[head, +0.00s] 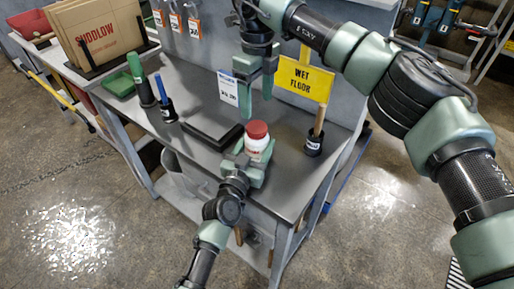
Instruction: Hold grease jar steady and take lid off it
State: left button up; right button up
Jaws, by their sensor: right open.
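The grease jar (257,147) is white with a red lid (257,129) and stands upright on the grey workbench, near its front edge. The lid is on the jar. My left gripper (252,158) comes up from the bottom of the picture and has its green fingers on either side of the jar's lower body, shut on it; the contact is partly hidden. My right gripper (256,100) hangs above and behind the jar, pointing down. Its two fingers are apart, with nothing between them, and it is clear of the lid.
A dark flat tray (212,135) lies left of the jar. Black holders with a green-handled tool (141,80) and another tool (165,100) stand farther left. A holder with a wooden handle (315,143) stands to the right, before a yellow wet-floor sign (304,79).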

aim_at(257, 127)
pick_arm(q)
grip_shut()
pick_arm(e)
jog(key=m, duration=1)
jog(key=shift+m, duration=0.4)
jog(key=m, duration=0.4)
jog(key=shift+m, duration=0.4)
jog(key=m, duration=0.6)
jog(key=shift+m, duration=0.3)
jog(key=shift+f, duration=4)
jog(key=shift+c, duration=0.4)
